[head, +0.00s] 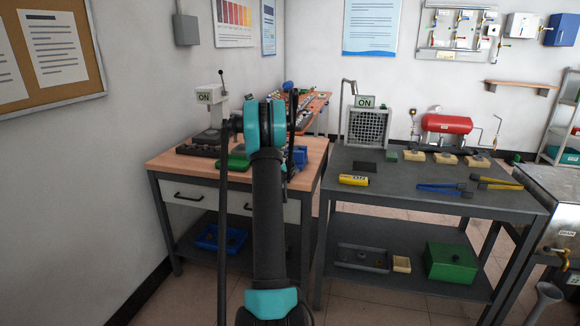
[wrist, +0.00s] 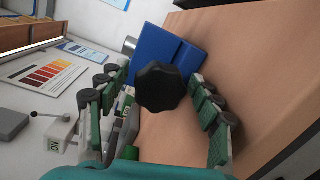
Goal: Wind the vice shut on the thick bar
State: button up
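The blue vice (wrist: 172,52) sits on the wooden bench top in the wrist view, with its black lobed knob (wrist: 162,87) facing me. In the head view a blue part of the vice (head: 300,155) shows just right of my arm. A grey round end (wrist: 130,45), possibly the thick bar, shows at the vice's left side; most of it is hidden. My gripper (wrist: 157,80) is open, with one green-padded finger on each side of the knob and visible gaps between. In the head view my arm hides most of the gripper.
The wooden bench (head: 175,158) also holds a dark block and a green item (head: 235,163). A post with an ON sign (head: 206,97) stands at its left. A grey table (head: 430,190) with tongs and a yellow cylinder (head: 354,180) stands to the right.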

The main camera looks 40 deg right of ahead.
jog(key=shift+a, duration=0.1)
jog(key=f+v, duration=0.1)
jog(key=v, duration=1)
jog(key=shift+s+a+r, duration=0.3)
jog(key=shift+s+r, duration=0.05)
jog(key=shift+r, duration=0.1)
jog(key=shift+a, duration=0.1)
